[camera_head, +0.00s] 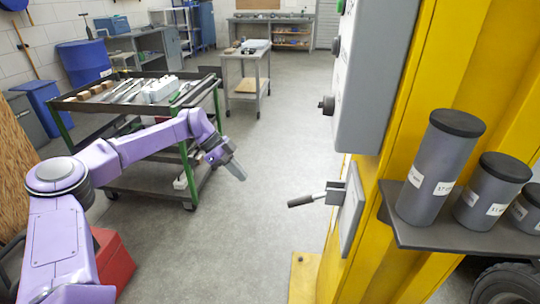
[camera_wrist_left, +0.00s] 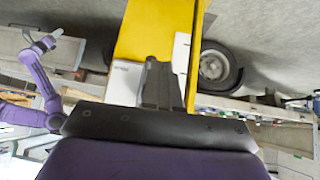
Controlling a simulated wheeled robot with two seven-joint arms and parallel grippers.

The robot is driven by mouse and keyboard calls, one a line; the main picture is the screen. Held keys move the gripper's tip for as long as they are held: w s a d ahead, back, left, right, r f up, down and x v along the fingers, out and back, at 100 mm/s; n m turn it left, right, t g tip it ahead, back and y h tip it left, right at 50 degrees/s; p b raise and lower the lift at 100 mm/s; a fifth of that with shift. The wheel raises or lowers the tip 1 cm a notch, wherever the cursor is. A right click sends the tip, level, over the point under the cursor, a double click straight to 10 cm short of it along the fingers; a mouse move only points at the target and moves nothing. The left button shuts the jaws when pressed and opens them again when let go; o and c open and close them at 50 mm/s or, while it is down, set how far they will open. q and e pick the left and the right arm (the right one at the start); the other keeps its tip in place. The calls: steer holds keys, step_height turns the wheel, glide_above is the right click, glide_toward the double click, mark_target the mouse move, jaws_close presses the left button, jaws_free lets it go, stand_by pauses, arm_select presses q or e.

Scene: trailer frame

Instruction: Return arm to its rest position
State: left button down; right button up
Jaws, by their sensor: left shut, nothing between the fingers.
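My left arm comes in from the left in the head view, stretched out over the floor beside the cart. Its left gripper (camera_head: 238,172) points down and to the right in free air, fingers together, holding nothing. It is left of the black-handled lever (camera_head: 302,201) and apart from it. In the left wrist view the left gripper's dark fingers (camera_wrist_left: 160,64) are closed together in front of the yellow frame. Another purple arm of mine, the right one, shows at the left of that view; its gripper (camera_wrist_left: 44,42) is too small to read.
A yellow post (camera_head: 408,125) with a grey box (camera_head: 375,75) stands at right. A shelf (camera_head: 480,238) there holds grey canisters (camera_head: 440,165). A tool cart (camera_head: 150,187) stands behind my arm, and a red box (camera_head: 113,262) is below it. The middle floor is clear.

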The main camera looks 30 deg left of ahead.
arm_select(q)
steer(key=s+d+f+m+y+p, duration=0.1)
steer(key=s+d+f+m+y, duration=0.4)
steer(key=f+m, duration=0.7)
steer(key=s+f+m+y+p, duration=0.1)
steer(key=s+f+m+y, duration=0.2)
steer(key=f+m+y, duration=0.9)
steer(key=s+d+f+m+t+h+p, duration=0.1)
steer(key=s+d+m+h, duration=0.2)
steer(key=s+m, duration=0.5)
steer(key=s+d+m+t+h, duration=0.2)
steer(key=s+d+m, duration=0.2)
steer(key=m, duration=0.7)
steer(key=s+a+f+m+g+h+p, duration=0.1)
steer(key=s+m+g, duration=0.1)
steer(key=s+m, duration=0.6)
steer(key=s, duration=0.6)
steer(key=shift+s+a+p, duration=0.15)
steer(key=shift+a+p, duration=0.25)
